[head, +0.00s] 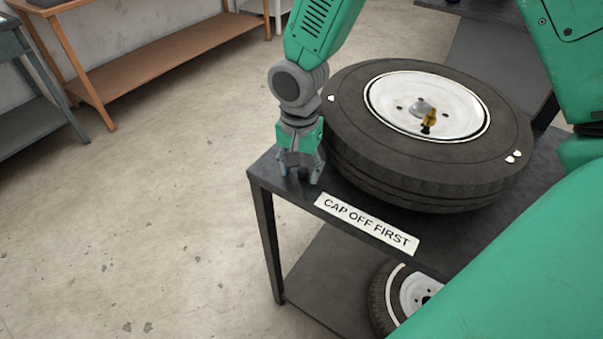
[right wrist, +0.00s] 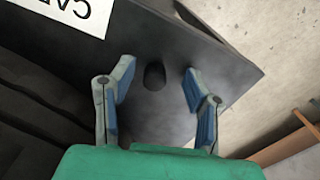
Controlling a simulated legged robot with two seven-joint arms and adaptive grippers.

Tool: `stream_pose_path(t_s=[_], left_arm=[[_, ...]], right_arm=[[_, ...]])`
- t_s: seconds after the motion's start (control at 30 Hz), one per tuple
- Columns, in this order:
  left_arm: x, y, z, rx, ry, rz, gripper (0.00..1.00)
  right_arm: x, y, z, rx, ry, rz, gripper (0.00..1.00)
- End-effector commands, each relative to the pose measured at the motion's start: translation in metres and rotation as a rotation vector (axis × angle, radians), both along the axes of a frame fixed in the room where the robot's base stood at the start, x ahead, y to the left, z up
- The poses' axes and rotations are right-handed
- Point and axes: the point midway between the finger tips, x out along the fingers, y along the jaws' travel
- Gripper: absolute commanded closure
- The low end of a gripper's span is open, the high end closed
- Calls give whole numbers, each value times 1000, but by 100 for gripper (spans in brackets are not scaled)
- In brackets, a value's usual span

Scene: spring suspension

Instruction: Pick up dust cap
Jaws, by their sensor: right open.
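The dust cap (right wrist: 154,76) is a small dark, rounded piece standing on the dark table top near its corner. In the head view it is mostly hidden between the fingers. My right gripper (head: 300,178) points down over this corner, left of the tyre. In the right wrist view its two blue-lined fingers (right wrist: 152,98) are spread apart, with the cap between and slightly beyond them; I see no contact. My left gripper is not in view.
A big tyre (head: 420,172) with a white rim lies on the table (head: 262,178), close beside my right gripper. A yellow and black piece (head: 429,121) is at its hub. A "CAP OFF FIRST" label (head: 366,223) is on the front edge. Another wheel (head: 380,300) is below. Open floor lies left.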

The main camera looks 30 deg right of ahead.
Motion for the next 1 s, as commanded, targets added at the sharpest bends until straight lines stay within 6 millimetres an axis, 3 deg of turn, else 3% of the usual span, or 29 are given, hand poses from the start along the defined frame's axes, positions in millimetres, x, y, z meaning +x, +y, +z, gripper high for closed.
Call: stream_pose_path(t_s=[0.23, 0.33, 0.37, 0.77, 1.0], left_arm=[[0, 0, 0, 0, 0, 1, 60], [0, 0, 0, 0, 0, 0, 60], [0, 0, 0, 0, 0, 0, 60], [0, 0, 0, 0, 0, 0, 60], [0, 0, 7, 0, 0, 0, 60]], right_arm=[[0, -6, -3, 8, -2, -1, 57], [0, -8, -4, 10, -2, -1, 92], [0, -8, -4, 10, -2, -1, 96], [0, -3, -1, 2, 2, -2, 96], [1, -5, 36, 5, -6, -3, 96]])
